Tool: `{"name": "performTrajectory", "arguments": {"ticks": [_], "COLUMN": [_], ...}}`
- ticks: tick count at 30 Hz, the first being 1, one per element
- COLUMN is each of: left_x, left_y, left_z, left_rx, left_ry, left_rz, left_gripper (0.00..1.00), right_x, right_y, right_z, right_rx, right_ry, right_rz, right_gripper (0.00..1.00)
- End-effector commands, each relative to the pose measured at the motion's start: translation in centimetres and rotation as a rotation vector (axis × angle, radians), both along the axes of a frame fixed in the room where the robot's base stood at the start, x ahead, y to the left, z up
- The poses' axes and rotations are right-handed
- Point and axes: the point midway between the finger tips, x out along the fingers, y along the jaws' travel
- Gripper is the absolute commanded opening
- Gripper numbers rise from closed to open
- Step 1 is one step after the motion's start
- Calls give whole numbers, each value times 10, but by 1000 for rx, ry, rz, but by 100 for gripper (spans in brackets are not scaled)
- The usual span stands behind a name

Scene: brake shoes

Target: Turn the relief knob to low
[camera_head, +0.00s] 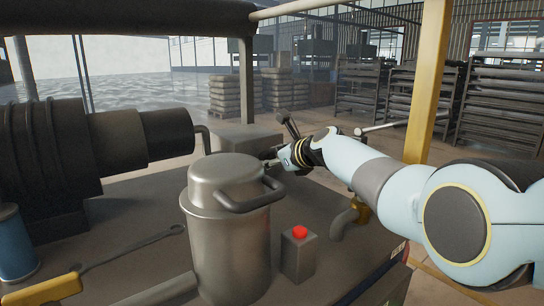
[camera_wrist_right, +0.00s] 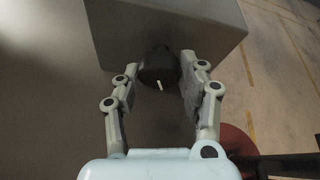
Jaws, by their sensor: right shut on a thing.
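The relief knob (camera_wrist_right: 158,68) is a dark round knob with a short white mark. It sits on a face of a grey box (camera_wrist_right: 200,20) in the right wrist view. My right gripper (camera_wrist_right: 160,64) has one finger on each side of the knob and is shut on it. The white mark points down and slightly right in that view. In the head view my right gripper (camera_head: 272,160) reaches in from the right behind the metal canister, near the grey box (camera_head: 237,136); the knob is hidden there. My left gripper is not in view.
A metal canister (camera_head: 228,250) with a side handle stands in front of the gripper. A wrench (camera_head: 130,247) and dark cylindrical machinery (camera_head: 45,160) lie left. A yellow post (camera_head: 428,85) rises right.

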Motion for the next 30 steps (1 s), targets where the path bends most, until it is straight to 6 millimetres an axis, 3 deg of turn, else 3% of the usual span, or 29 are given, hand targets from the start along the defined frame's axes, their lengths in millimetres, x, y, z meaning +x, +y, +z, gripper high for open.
{"name": "performTrajectory", "arguments": {"ticks": [15, 30], "left_x": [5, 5], "left_y": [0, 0], "left_z": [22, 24], "left_rx": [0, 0], "left_ry": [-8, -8], "left_rz": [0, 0], "left_gripper": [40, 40], "right_x": [-2, -2], "right_y": [2, 3], "right_z": [-1, -2], "right_rx": [-299, -393], "right_ry": [-197, -260], "right_rz": [2, 2], "right_gripper": [9, 9]}}
